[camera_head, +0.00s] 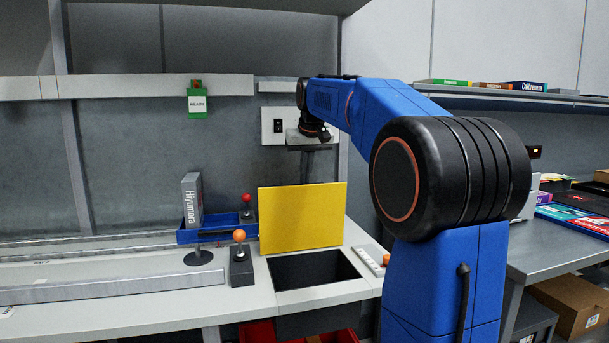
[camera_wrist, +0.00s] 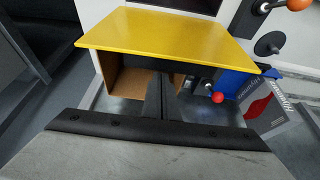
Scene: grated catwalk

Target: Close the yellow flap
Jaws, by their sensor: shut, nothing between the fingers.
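The yellow flap (camera_head: 302,217) stands upright, open, at the back edge of a dark rectangular opening (camera_head: 315,270) in the white counter. In the wrist view the flap (camera_wrist: 170,35) spans the upper middle, with its broad face and near edge showing. My gripper (camera_head: 306,178) hangs fingers-down behind the flap, close to its top edge; its lowest part is hidden by the flap. In the wrist view my gripper (camera_wrist: 160,90) is shut and empty, with its fingers together just short of the flap. I cannot tell whether they touch it.
Left of the opening stand an orange-knobbed joystick (camera_head: 240,262), a red-knobbed joystick (camera_head: 247,207) and a blue tray (camera_head: 190,234) with a grey box (camera_head: 192,197). A switch strip (camera_head: 370,261) lies to the right. A wall switch plate (camera_head: 278,126) is behind my gripper.

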